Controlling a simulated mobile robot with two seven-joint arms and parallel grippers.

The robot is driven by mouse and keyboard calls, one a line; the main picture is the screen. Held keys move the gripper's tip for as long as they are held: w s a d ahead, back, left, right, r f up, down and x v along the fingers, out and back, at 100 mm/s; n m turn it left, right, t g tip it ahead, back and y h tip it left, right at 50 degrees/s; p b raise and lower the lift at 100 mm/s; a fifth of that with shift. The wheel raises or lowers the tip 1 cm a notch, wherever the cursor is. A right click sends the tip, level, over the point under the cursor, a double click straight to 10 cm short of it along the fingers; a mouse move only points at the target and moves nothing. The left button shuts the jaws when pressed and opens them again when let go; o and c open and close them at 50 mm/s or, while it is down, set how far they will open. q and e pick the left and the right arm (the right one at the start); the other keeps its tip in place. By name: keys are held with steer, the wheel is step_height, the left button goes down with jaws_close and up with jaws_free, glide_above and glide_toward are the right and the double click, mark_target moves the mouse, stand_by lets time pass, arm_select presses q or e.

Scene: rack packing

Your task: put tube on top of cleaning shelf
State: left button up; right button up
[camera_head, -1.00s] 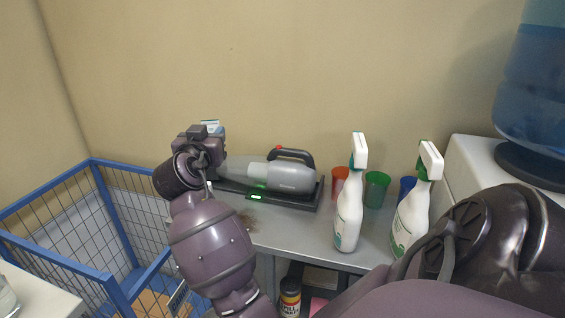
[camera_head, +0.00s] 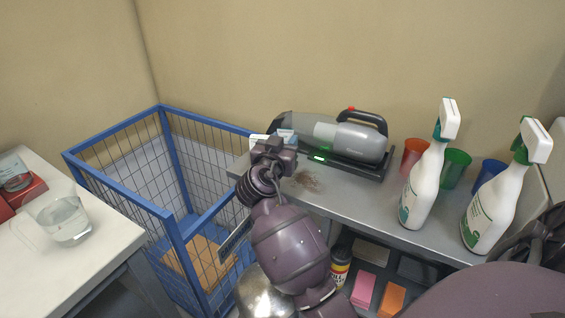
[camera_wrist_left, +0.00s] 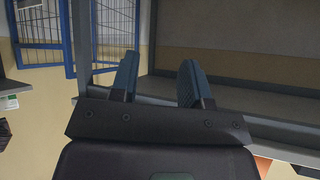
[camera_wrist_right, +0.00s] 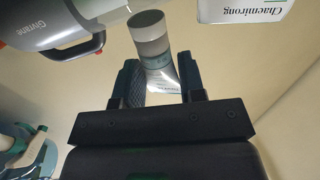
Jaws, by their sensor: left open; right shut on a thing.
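The tube (camera_head: 287,134), white and blue, is in my right gripper (camera_head: 272,148) at the left end of the grey cleaning shelf (camera_head: 345,195). In the right wrist view the tube (camera_wrist_right: 160,75) has a grey cap and sits between the two fingers of the right gripper (camera_wrist_right: 160,85), which is shut on it. Whether the tube touches the shelf top is unclear. My left gripper (camera_wrist_left: 160,82) is open and empty in its own wrist view, near a shelf edge; it is not seen in the head view.
A handheld vacuum (camera_head: 345,135) lies on its dock just right of the tube. White spray bottles (camera_head: 425,185) and coloured cups (camera_head: 453,168) stand farther right. A blue wire cage (camera_head: 190,220) is left of the shelf. A table with a glass jug (camera_head: 65,220) is at far left.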

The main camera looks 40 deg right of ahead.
step_height(320, 180, down, 5)
steer(key=shift+f+b, duration=0.1)
steer(key=shift+b, duration=0.45)
steer(key=shift+f, duration=0.25)
steer(key=shift+f, duration=0.15)
steer(key=o, duration=0.9)
